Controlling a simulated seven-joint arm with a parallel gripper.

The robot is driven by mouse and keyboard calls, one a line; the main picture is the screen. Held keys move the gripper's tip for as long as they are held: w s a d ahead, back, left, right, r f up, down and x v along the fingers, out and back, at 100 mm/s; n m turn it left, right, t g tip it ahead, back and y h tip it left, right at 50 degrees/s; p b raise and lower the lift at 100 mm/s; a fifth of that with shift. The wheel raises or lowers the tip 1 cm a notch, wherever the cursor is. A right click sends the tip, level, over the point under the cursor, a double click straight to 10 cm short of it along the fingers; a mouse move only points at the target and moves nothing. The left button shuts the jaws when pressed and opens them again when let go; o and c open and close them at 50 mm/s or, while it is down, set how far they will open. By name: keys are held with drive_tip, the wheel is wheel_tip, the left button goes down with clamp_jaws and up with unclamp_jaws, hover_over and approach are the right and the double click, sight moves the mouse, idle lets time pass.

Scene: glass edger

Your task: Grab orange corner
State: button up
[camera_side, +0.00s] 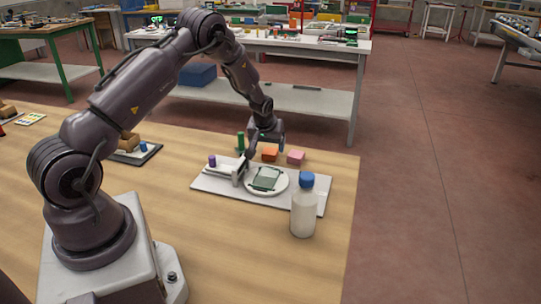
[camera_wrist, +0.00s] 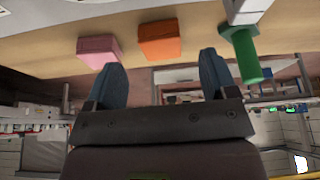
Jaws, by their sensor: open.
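The orange corner (camera_side: 270,153) is a small orange block on the wooden table, just behind the white edger plate. It also shows in the wrist view (camera_wrist: 160,41), above and between my two fingertips. My gripper (camera_side: 266,140) is over the table's far side, close to the orange block. In the wrist view my gripper (camera_wrist: 162,72) has its dark blue-grey fingers spread apart with nothing between them. The orange block lies beyond the fingertips. I cannot tell the exact gap.
A pink block (camera_side: 295,157) sits right of the orange one, and a green cylinder (camera_side: 241,142) stands left. The edger plate (camera_side: 215,184) carries a purple-knobbed part and a round disc with glass (camera_side: 265,178). A blue-capped bottle (camera_side: 303,208) stands at the front right.

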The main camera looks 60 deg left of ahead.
sight(270, 151)
drive_tip(key=x, duration=0.4)
drive_tip(key=shift+w+a+f, duration=0.15)
drive_tip(key=shift+w+a, duration=0.15)
drive_tip(key=shift+a, duration=0.05)
drive_tip(key=c, duration=1)
